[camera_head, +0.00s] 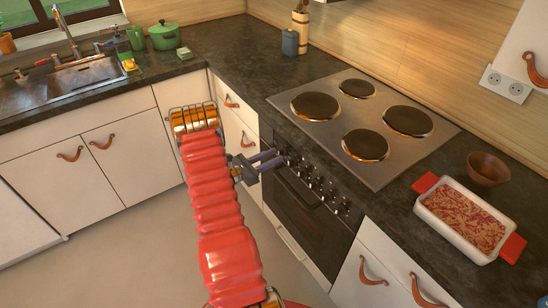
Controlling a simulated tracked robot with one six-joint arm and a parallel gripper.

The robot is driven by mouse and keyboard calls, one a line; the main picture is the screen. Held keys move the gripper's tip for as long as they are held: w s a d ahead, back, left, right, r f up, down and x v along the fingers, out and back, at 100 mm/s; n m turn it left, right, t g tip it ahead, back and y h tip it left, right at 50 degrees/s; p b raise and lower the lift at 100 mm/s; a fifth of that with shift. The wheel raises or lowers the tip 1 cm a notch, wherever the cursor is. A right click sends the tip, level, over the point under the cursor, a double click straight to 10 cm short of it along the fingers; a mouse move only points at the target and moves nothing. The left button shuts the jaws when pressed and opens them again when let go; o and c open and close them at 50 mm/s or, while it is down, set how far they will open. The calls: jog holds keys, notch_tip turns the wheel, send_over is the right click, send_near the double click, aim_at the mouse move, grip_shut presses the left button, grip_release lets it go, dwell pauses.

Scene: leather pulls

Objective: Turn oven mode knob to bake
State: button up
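The oven (307,222) is set under the counter, with a dark front and a row of several small knobs (318,183) along its top edge. The knob markings are too small to read, so I cannot tell which knob sets the mode or where it points. My gripper (281,158) is at the left end of the row, its two dark fingers pointing right at the leftmost knobs. The fingers lie close together. I cannot tell whether they touch or hold a knob, as the fingertips partly hide that end of the row.
A steel cooktop (365,125) with dark burners lies above the oven. A white baking dish (463,218) with red handles and a brown bowl (488,168) stand to its right. White cabinets (120,150) with leather pulls line the left. The floor (120,260) there is clear.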

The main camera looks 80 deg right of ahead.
jog(key=shift+s+d, duration=0.3)
jog(key=shift+d, duration=0.05)
grip_shut()
jog(key=shift+a, duration=0.1)
dwell(0.4)
